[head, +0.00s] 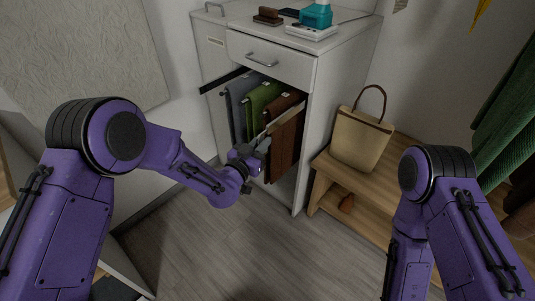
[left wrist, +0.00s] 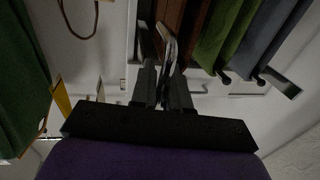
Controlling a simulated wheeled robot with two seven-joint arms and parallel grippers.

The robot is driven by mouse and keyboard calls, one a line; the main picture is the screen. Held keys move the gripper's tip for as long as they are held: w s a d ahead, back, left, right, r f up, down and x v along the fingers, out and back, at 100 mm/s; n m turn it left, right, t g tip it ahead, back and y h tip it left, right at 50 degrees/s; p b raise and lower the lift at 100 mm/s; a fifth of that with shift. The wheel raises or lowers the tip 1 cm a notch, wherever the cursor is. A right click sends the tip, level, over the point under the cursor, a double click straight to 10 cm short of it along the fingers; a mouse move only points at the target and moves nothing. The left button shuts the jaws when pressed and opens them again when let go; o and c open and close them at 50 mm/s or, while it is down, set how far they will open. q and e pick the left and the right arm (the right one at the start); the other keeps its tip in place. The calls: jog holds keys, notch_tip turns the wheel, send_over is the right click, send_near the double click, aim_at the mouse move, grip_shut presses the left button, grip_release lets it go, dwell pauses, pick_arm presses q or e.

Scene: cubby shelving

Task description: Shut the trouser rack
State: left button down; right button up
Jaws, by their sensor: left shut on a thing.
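The trouser rack (head: 291,112) is pulled part way out of the white cabinet, below its top drawer. Grey-blue trousers (head: 240,98), green trousers (head: 262,98) and brown trousers (head: 284,142) hang from it. My left gripper (head: 260,149) is at the front of the rack. In the left wrist view, its fingers (left wrist: 164,84) are shut on the metal rack handle (left wrist: 167,44), with the hanging trousers just beyond. The handle is mostly hidden by the gripper in the head view. My right arm comes in at the right, but its gripper is out of view.
The white cabinet (head: 327,95) carries a teal object (head: 316,16) and other small items on top; its drawer (head: 268,60) is shut. A wooden bench (head: 389,160) with a beige bag (head: 358,140) stands right of it. The floor (head: 235,245) in front is clear.

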pick_arm(q)
jog(key=shift+w, duration=0.15)
jog(key=c, duration=1.2)
grip_release()
jog(key=v, duration=1)
jog(key=shift+s, duration=0.25)
